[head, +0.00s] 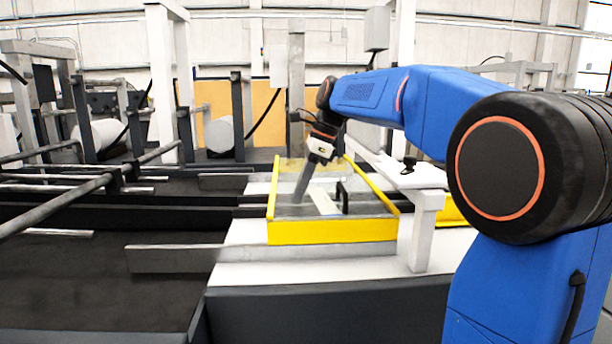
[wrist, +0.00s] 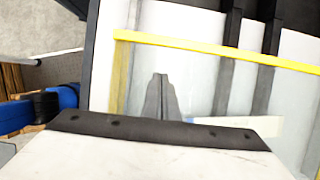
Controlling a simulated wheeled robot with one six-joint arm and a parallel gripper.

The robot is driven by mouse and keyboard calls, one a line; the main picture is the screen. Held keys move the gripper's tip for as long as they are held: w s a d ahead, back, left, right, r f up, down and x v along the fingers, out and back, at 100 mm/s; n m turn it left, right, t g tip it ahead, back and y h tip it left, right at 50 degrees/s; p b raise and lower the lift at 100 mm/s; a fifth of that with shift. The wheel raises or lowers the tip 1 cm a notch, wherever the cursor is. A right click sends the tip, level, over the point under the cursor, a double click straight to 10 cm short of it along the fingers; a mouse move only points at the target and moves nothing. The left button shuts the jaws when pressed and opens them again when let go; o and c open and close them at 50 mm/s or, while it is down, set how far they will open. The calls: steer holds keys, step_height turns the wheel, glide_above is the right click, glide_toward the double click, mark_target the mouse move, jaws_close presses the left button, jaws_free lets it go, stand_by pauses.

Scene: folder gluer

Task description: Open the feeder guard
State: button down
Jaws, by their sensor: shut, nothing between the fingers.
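The feeder guard is a clear panel in a yellow frame (head: 332,232), lying low over the white bed in the head view. A small black handle (head: 343,198) stands up from its right part. My gripper (head: 298,198) points down over the clear panel, left of the handle and apart from it. Its fingers look shut and empty; whether the tips touch the panel I cannot tell. In the wrist view the shut fingers of my gripper (wrist: 160,78) are over the clear panel, with a yellow frame bar (wrist: 220,50) beyond them. The handle does not show there.
A white post and ledge (head: 425,225) stand close to the guard's right side. Metal rails (head: 65,205) and dark belts fill the left. A grey metal strip (head: 175,259) sticks out left of the guard. Open space lies above the guard.

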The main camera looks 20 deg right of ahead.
mark_target(278, 206)
steer(key=shift+w+a, duration=0.3)
steer(key=shift+a, duration=0.7)
steer(key=shift+w+a, duration=0.25)
steer(key=shift+a, duration=0.7)
steer(key=w+a, duration=0.2)
steer(key=a, duration=0.7)
steer(key=w+a, duration=0.3)
steer(key=a, duration=0.7)
steer(key=w+a, duration=0.3)
steer(key=a, duration=0.7)
steer(key=shift+w+a, duration=0.25)
steer(key=shift+d, duration=0.1)
